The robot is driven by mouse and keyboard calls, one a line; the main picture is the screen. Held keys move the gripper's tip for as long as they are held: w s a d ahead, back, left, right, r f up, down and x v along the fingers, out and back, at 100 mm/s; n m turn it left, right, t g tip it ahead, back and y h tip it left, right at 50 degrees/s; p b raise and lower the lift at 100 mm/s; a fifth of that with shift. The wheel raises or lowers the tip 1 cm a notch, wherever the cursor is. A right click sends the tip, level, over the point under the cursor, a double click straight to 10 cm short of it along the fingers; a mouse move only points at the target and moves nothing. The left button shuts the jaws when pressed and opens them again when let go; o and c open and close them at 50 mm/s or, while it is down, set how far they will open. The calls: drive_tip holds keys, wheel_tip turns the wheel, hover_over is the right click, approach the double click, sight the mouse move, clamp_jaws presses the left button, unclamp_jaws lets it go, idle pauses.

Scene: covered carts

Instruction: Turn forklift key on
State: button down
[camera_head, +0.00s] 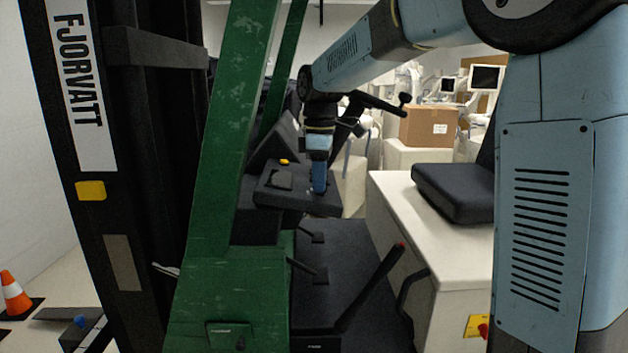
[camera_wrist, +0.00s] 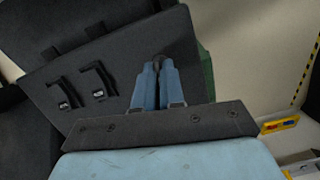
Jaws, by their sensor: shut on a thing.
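The forklift (camera_head: 222,190) has a green frame and a black mast, and fills the left and middle of the head view. Its dark dashboard panel (camera_head: 265,196) sits behind the green post. My gripper (camera_head: 319,190) points down at the right part of this panel. In the wrist view the blue fingers of my gripper (camera_wrist: 158,65) are close together over the dark panel (camera_wrist: 130,55). They are shut on the small dark key (camera_wrist: 158,57), which shows only a little between the fingertips. Which way the key is turned cannot be told.
Two black switches (camera_wrist: 80,87) stand on the panel left of my fingers. A black lever with a red tip (camera_head: 375,285) and a dark seat (camera_head: 455,188) are to the right. An orange cone (camera_head: 14,294) stands far left.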

drive_tip(key=m, duration=0.2)
drive_tip(key=d+m+g, duration=0.1)
drive_tip(key=m, duration=0.2)
drive_tip(key=shift+w+f+m, duration=0.1)
drive_tip(key=shift+w+m, duration=0.1)
drive_tip(key=shift+m, duration=0.1)
drive_tip(key=shift+m+g+y, duration=0.4)
drive_tip(key=shift+m+y, duration=0.2)
drive_tip(key=shift+m, duration=1.6)
drive_tip(key=shift+f, duration=0.1)
drive_tip(key=c, duration=1.2)
unclamp_jaws()
drive_tip(key=shift+s, duration=0.1)
drive_tip(key=shift+c, duration=0.2)
drive_tip(key=shift+a+r, duration=0.1)
drive_tip(key=shift+r, duration=0.2)
drive_tip(key=v, duration=1.3)
drive_tip(key=shift+r, duration=0.2)
